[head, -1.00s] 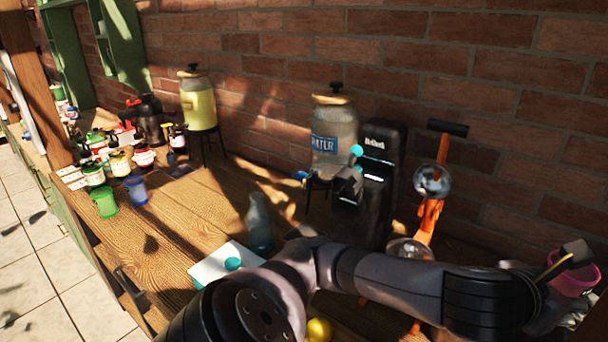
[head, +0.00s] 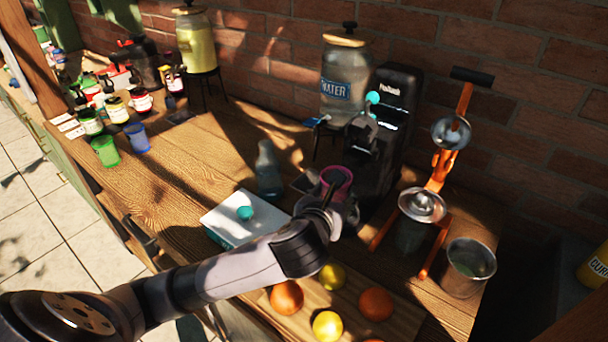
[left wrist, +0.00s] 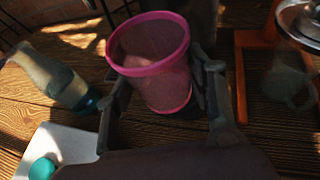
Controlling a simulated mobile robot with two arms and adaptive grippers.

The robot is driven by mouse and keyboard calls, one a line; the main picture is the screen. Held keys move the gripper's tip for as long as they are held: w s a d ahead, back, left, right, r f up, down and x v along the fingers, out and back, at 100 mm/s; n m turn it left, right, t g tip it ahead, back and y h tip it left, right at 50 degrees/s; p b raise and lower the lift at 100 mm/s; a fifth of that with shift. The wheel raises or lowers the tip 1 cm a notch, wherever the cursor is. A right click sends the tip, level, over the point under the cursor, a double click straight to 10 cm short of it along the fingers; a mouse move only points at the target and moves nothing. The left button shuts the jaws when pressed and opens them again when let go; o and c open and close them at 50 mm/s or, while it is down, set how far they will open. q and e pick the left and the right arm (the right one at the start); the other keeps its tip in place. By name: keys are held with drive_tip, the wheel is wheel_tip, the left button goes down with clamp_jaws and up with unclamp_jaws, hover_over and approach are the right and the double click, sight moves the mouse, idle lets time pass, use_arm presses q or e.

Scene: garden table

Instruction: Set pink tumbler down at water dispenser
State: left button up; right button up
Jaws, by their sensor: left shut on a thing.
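The pink tumbler (head: 337,180) is held by my left gripper (head: 338,200) in front of the black machine, to the right of the clear bottle. In the left wrist view the tumbler (left wrist: 153,65) stands between the two fingers of my left gripper (left wrist: 160,92), its open rim facing up and slightly tilted. I cannot tell whether its base touches the table. The water dispenser (head: 346,80) is a glass jar labelled WATER on a dark stand, behind and left of the black machine. My right gripper is not in view.
The black machine (head: 398,110) stands directly behind the tumbler. A clear bottle (head: 268,172) and a white box (head: 232,222) are to the left. An orange press (head: 445,165) and a metal bucket (head: 468,268) are to the right. Fruit (head: 287,297) lies in front.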

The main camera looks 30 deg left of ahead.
use_arm(q)
drive_tip(key=shift+n+y, duration=0.4)
drive_tip(key=shift+y, duration=0.1)
drive_tip(key=f, duration=0.1)
drive_tip(key=s+a+f, duration=0.1)
drive_tip(key=f, duration=0.2)
drive_tip(key=shift+s+a+f, duration=0.15)
drive_tip(key=shift+s+f, duration=0.15)
drive_tip(key=shift+w+a+f+p, duration=0.1)
drive_tip(key=shift+a+p, duration=0.05)
drive_tip(key=shift+p, duration=0.15)
drive_tip(key=w+a, duration=0.3)
drive_tip(key=w, duration=0.1)
drive_tip(key=w+a+p, duration=0.1)
drive_tip(key=w+a, duration=0.2)
drive_tip(key=w, duration=0.2)
drive_tip(key=w+a+p, duration=0.1)
drive_tip(key=w+a, duration=0.3)
drive_tip(key=w, duration=0.1)
drive_tip(key=shift+w+a+f, duration=0.1)
drive_tip(key=shift+w, duration=0.15)
wheel_tip(320, 180, down, 3)
drive_tip(key=shift+p, duration=0.4)
drive_tip(key=shift+f, duration=0.3)
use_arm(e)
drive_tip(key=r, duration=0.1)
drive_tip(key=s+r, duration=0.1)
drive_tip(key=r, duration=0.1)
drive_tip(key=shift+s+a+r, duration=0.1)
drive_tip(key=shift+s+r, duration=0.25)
